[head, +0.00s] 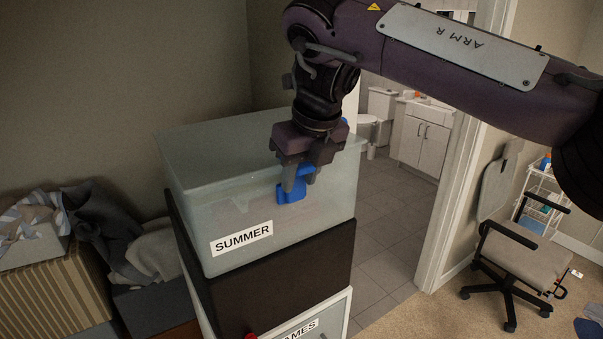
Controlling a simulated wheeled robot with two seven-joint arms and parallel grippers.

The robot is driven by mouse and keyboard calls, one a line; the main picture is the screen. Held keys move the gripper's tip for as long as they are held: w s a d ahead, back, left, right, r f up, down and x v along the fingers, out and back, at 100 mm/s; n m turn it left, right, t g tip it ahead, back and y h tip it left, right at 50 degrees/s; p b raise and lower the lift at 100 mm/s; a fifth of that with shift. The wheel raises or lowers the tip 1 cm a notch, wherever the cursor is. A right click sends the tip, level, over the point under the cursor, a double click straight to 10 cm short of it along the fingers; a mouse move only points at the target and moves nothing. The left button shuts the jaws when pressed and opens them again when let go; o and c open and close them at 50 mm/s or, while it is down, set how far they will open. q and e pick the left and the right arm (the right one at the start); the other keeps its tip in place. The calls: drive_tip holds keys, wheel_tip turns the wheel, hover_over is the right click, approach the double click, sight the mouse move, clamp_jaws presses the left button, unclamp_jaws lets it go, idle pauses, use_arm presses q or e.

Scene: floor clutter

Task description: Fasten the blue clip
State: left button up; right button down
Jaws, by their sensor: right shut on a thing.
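The blue clip (290,193) is on the upper front side of a translucent bin (205,215) labelled SUMMER. My right gripper (298,182) comes down from above, over the bin's lid (225,135), and is shut on the blue clip. The fingers cover part of the clip, so I cannot tell whether it is latched. A second small blue piece (345,121) shows at the lid's far right edge, partly behind my right gripper. My left gripper is not in view.
The bin tops a stack, above a dark box (300,285) and a white-edged box with a partly cut-off label. Cloths (155,250) and a striped box (50,295) stand at left. A doorway and an office chair (525,255) are at right, with carpet between.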

drive_tip(key=c, duration=1.5)
unclamp_jaws()
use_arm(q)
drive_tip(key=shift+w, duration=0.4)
use_arm(e)
drive_tip(key=o, duration=0.5)
drive_tip(key=shift+w, duration=0.1)
drive_tip(key=v, duration=0.7)
drive_tip(key=shift+r, duration=0.4)
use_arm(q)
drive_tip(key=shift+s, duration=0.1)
use_arm(e)
drive_tip(key=shift+f, duration=0.1)
